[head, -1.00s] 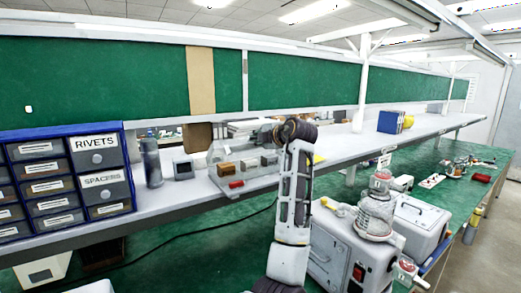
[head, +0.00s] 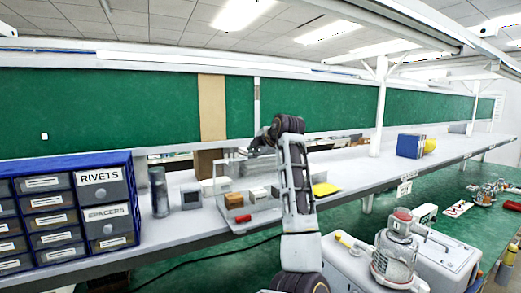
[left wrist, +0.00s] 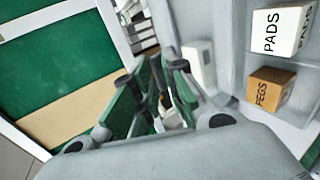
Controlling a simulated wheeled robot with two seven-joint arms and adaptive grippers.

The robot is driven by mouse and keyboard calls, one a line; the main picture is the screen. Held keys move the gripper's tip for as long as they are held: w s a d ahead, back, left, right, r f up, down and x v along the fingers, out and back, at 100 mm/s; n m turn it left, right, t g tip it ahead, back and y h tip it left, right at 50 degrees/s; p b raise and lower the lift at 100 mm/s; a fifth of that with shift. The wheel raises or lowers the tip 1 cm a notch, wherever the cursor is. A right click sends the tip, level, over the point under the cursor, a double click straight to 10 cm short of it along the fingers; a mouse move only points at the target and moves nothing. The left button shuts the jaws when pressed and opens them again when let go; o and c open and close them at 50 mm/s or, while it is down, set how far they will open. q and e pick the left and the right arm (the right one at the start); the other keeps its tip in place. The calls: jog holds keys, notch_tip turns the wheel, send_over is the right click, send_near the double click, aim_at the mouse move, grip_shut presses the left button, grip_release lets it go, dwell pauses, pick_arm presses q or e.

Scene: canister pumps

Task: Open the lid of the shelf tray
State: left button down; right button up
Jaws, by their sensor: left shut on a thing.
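The shelf tray (head: 262,219) is a clear, shallow box on the light shelf, with small boxes inside. A clear panel, seemingly its lid (head: 231,170), stands raised at the tray's back; its exact tilt is hard to tell. My left gripper (head: 258,142) is at the upper edge of this panel, shut on it, and my arm crosses in front of the tray's right part. In the left wrist view my fingers (left wrist: 158,97) are close together, the gripped edge mostly hidden. The brown PEGS box (left wrist: 269,89) and white PADS box (left wrist: 281,30) lie to their right. My right gripper is out of view.
A blue drawer cabinet (head: 65,215), a grey cylinder (head: 159,192) and a small grey box (head: 191,196) stand left of the tray. A blue binder (head: 410,146) is farther right on the shelf.

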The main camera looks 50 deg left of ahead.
pick_arm(q)
jog(key=shift+w+a+r, duration=0.1)
jog(key=shift+a+r, duration=0.05)
jog(key=shift+a, duration=0.15)
dwell(0.4)
jog(key=c, duration=1.6)
grip_release()
jog(key=v, duration=1.2)
jog(key=shift+r+h, duration=0.2)
jog(key=shift+h, duration=0.1)
jog(key=shift+a, duration=0.15)
